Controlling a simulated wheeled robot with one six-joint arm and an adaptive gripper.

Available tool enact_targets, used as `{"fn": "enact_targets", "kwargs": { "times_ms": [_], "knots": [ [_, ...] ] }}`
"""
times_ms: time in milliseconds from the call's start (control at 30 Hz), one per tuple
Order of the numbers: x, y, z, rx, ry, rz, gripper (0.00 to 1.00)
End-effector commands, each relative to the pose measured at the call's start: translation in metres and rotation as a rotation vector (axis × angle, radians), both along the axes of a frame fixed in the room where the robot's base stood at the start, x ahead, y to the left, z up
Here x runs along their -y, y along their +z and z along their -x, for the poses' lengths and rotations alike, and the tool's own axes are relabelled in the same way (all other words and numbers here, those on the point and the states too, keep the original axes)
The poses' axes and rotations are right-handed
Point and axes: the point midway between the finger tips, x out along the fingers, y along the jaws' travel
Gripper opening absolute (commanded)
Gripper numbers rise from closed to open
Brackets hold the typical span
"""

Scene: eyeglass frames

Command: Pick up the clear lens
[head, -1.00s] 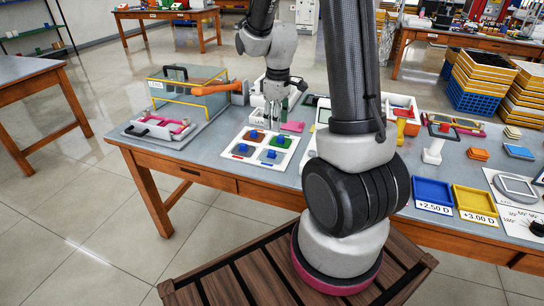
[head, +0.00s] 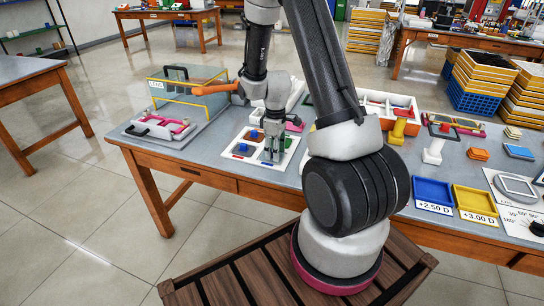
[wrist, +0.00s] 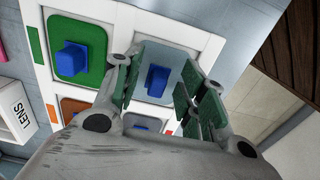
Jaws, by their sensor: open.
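The clear lens (wrist: 157,79) is a pale grey-blue square pane with a blue knob, lying in one compartment of a white tray (wrist: 113,10). In the wrist view my gripper (wrist: 162,68) is open, with green-padded fingers on either side of the knob and a gap visible around it. In the head view my gripper (head: 272,154) is low over the front right of the tray and covers much of the lens. A green lens (wrist: 97,68) with a blue knob lies left of the clear one. An orange lens (wrist: 72,108) is partly hidden by my gripper.
A white box marked LENS (wrist: 16,112) stands beside the tray. Blue (head: 433,193) and yellow (head: 474,203) trays lie to the right. Bare tabletop shows left of the lens tray.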

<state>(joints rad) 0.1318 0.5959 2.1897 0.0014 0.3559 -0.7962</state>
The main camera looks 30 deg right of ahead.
Motion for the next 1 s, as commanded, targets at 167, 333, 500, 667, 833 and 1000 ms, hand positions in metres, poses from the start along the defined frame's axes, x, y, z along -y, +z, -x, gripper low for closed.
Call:
{"fn": "enact_targets", "kwargs": {
  "times_ms": [167, 333, 500, 667, 833, 1000],
  "knots": [
    [0.0, 0.001, 0.0, 0.0, 0.0, 0.0, 0.27],
    [0.0, 0.001, 0.0, 0.0, 0.0, 0.0, 0.0],
    [0.0, 0.001, 0.0, 0.0, 0.0, 0.0, 0.0],
    [0.0, 0.004, -0.001, 0.002, 0.0, 0.001, 0.0],
    [0.0, 0.031, -0.001, 0.006, 0.0, 0.001, 0.0],
    [0.0, 0.068, -0.002, 0.006, 0.0, 0.001, 0.0]
  ]
}}
